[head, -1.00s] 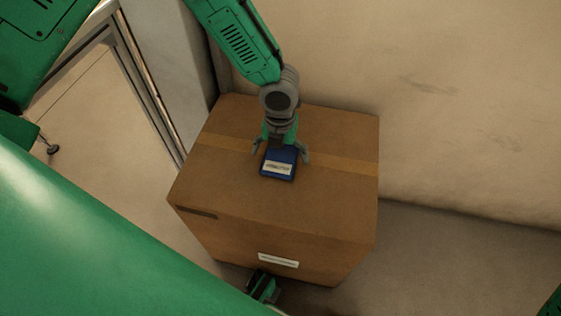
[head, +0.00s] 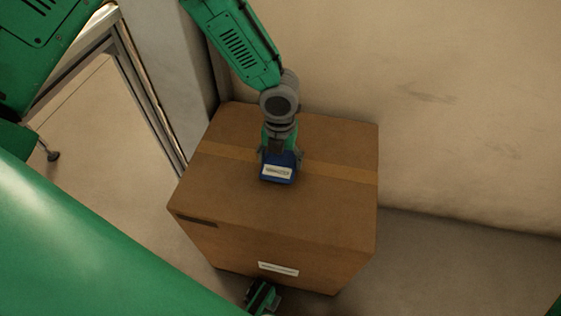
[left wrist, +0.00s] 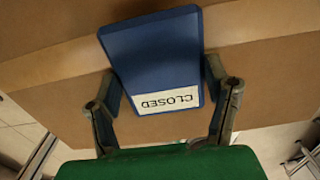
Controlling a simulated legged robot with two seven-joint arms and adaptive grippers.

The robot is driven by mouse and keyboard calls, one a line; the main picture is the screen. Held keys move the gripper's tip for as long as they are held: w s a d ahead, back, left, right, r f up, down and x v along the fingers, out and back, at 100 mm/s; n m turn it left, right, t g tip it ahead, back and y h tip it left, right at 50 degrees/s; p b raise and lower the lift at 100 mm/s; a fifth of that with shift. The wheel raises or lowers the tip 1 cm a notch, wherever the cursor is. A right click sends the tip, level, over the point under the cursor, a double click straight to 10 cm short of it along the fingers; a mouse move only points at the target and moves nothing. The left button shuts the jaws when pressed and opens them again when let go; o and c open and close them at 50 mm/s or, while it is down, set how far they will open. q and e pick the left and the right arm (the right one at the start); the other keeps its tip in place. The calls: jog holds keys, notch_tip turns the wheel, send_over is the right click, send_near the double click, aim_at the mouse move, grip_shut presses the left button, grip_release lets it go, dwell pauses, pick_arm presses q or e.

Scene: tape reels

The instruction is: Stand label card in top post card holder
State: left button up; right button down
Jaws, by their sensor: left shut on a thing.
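The label card (head: 277,174) is a blue block-like card with a white strip, at the middle of the cardboard box's top. In the left wrist view the card (left wrist: 150,50) fills the space between the fingers, and its white strip reads CLOSED, upside down. My left gripper (head: 280,160) reaches down over the box and is shut on the card, one finger on each side edge. I cannot tell whether the card still touches the box top. The top post card holder is not visible in either view.
The cardboard box (head: 230,200) has tape across its top and a white label on its front. A pale wall (head: 470,110) stands behind and right of it. A metal frame (head: 140,80) and a pale upright stand to the left. Open floor (head: 450,265) shows at the right.

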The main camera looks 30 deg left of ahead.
pick_arm(q)
notch_tip(320, 180, up, 8)
jog(key=shift+r+p, duration=0.1)
jog(key=shift+p, duration=1.15)
jog(key=r+n, duration=0.2)
jog(key=n, duration=0.3)
notch_tip(320, 180, up, 4)
jog(key=n, duration=1.2)
send_over(279, 162)
notch_tip(279, 162, up, 6)
jog(key=s+a+n, duration=0.1)
jog(key=n, duration=1.5)
jog(key=shift+s, duration=0.4)
